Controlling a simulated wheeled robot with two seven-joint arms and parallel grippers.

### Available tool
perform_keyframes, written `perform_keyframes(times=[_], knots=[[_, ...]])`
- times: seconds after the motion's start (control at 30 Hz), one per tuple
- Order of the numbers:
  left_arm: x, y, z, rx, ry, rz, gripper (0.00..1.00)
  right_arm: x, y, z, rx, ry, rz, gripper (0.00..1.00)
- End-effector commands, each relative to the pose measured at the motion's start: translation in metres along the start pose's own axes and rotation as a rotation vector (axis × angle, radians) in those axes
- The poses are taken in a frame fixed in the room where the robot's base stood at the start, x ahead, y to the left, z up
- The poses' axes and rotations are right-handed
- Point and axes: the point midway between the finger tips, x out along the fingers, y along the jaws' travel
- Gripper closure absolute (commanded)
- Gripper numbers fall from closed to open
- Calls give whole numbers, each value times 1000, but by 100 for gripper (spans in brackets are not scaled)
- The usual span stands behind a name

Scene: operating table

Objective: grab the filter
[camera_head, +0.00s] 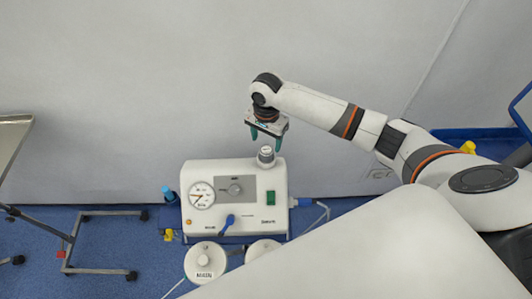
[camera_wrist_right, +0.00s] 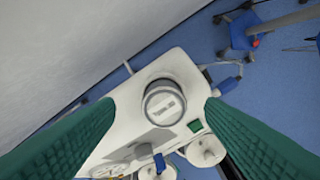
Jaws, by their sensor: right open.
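The filter (camera_head: 266,155) is a small grey-white cylinder standing upright on top of the white suction machine (camera_head: 255,190). In the right wrist view the filter (camera_wrist_right: 165,103) shows from above, with a label on its side, between my two green fingers. My right gripper (camera_head: 267,140) is open, points down and is just above the filter. In the right wrist view my right gripper (camera_wrist_right: 160,115) has its fingers spread on both sides, with nothing held. I cannot tell whether the fingertips are level with the filter. My left gripper is not in view.
Two white-lidded canisters (camera_head: 205,260) sit in front. A wall (camera_head: 120,90) stands behind. A metal stand (camera_head: 68,245) is at left.

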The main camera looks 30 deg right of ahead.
Motion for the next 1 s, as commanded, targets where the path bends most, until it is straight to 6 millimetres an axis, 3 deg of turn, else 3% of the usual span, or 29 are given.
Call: perform_keyframes(times=[0.3,0.6,0.9,1.0], knots=[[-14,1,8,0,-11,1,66,42,-4,-5,-2,0,-2,36],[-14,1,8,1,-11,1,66,48,-4,-5,-2,-1,0,36],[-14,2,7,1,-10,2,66,48,-4,-5,-2,-1,0,84],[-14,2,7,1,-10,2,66,48,-4,-5,-1,-1,0,84]])
